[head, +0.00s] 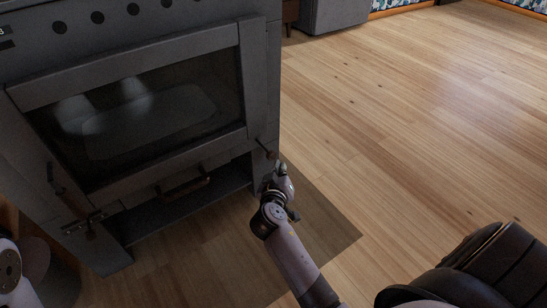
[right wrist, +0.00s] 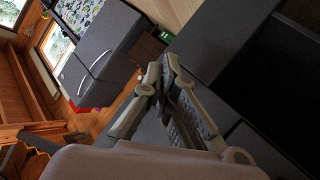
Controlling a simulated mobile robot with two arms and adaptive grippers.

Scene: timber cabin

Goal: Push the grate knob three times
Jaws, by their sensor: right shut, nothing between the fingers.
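The grate knob (head: 268,153) is a small dark brownish knob on a short rod. It sticks out from the lower right front of the dark grey stove (head: 262,85) in the head view. My right gripper (head: 281,168) is just right of and below the knob, pointing up toward it. Whether it touches the knob cannot be told. In the right wrist view the right gripper (right wrist: 164,70) has its fingertips together, with nothing between them. My left gripper is out of view; only part of my left arm shows at the lower left of the head view.
The stove has a glass door (head: 150,110), a bar handle (head: 183,186) below it and a latch (head: 85,222) at its lower left. A dark floor plate (head: 225,255) lies in front. The wooden floor (head: 420,110) to the right is clear. A grey cabinet (right wrist: 98,66) shows in the wrist view.

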